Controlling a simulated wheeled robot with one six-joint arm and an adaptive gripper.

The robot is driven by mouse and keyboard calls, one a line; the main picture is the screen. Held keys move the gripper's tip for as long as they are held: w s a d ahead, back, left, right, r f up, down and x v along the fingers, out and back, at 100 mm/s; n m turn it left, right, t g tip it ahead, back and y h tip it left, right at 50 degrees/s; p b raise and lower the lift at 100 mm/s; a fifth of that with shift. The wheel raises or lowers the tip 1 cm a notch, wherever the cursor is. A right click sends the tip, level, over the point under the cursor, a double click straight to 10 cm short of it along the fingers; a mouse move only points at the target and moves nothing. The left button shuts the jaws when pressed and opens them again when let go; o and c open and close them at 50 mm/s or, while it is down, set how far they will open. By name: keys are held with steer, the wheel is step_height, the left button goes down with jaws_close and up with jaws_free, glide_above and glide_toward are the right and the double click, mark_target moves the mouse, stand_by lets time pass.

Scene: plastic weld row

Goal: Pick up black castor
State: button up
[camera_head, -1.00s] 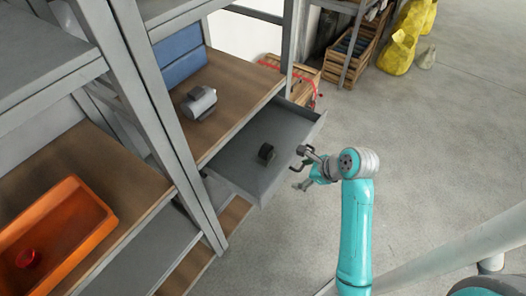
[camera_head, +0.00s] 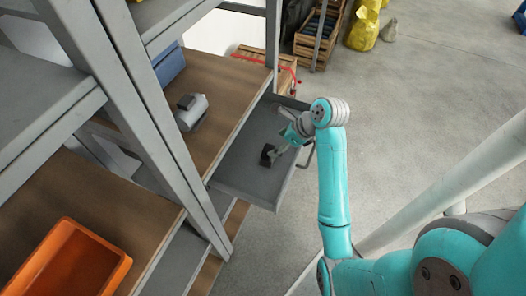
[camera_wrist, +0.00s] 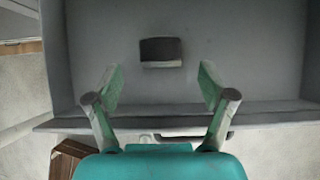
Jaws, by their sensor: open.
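The black castor (camera_head: 267,155) lies in an open grey drawer (camera_head: 240,178) in the head view. In the wrist view the castor (camera_wrist: 161,52) shows as a dark block with a lighter strip along its lower edge, on the drawer floor. My gripper (camera_wrist: 157,80) is open and empty, its two green fingers spread wide. The castor lies ahead of the fingertips, roughly centred between them and not touching either. In the head view my gripper (camera_head: 280,148) reaches over the drawer's front wall, close to the castor and partly overlapping it.
The drawer's front wall (camera_wrist: 270,110) runs beneath my fingers. A grey motor-like part (camera_head: 191,112) and a blue box (camera_head: 168,65) sit on the wooden shelf beside the drawer. An orange bin (camera_head: 68,265) is at lower left. Grey rack posts stand left; open floor lies right.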

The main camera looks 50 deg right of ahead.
mark_target(264, 151)
steer(key=x, duration=0.9)
steer(key=shift+w, duration=0.1)
steer(key=shift+c, duration=0.3)
jaws_close()
